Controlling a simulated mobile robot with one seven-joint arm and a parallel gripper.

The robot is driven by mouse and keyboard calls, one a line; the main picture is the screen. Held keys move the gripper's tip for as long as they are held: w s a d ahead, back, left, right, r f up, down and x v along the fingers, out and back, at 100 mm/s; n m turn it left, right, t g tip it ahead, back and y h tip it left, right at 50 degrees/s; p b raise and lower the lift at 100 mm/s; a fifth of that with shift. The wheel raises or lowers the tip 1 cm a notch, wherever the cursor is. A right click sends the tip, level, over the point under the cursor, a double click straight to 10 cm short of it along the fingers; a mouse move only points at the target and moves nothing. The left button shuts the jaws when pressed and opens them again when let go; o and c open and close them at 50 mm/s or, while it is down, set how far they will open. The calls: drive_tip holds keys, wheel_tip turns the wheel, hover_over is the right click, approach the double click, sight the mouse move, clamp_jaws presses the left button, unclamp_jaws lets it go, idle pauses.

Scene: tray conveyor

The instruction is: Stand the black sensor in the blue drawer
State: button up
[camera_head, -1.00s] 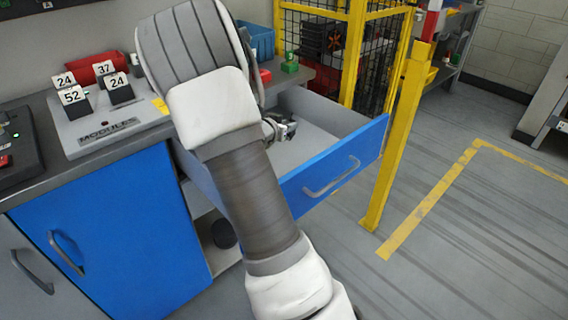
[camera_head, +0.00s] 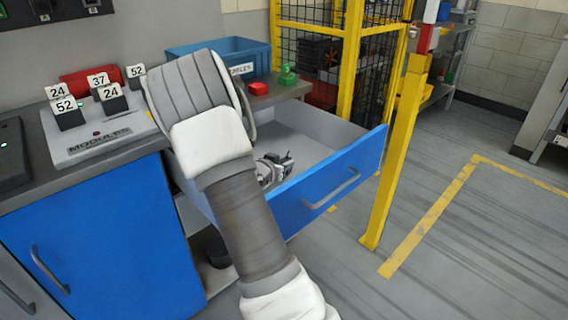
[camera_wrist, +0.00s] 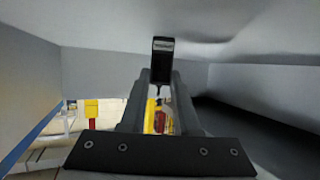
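The blue drawer (camera_head: 330,182) is pulled open, with a grey interior. My gripper (camera_head: 284,162) is inside it, low and close behind the blue front panel, partly hidden by my arm. In the wrist view the black sensor (camera_wrist: 162,62) is a small upright dark block with a pale label near its top. It sits between the tips of my gripper's fingers (camera_wrist: 162,78), which appear closed against its sides. Grey drawer walls surround it. Whether its base touches the drawer floor is hidden.
A grey MODULES board (camera_head: 95,142) with several numbered black blocks stands on the counter at left. A blue bin (camera_head: 222,58), a red block (camera_head: 258,89) and a green object (camera_head: 287,76) are behind the drawer. A yellow post (camera_head: 398,150) stands close to the drawer's right end.

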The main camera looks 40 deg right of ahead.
drive_tip(key=o, duration=0.4)
drive_tip(key=shift+r, duration=0.25)
drive_tip(key=p+v, duration=0.2)
drive_tip(key=v, duration=0.4)
drive_tip(key=shift+a+r+p, duration=0.15)
drive_tip(key=shift+p, duration=0.2)
drive_tip(key=shift+s+a+r, duration=0.1)
drive_tip(key=shift+s+a, duration=0.25)
drive_tip(key=shift+a, duration=0.1)
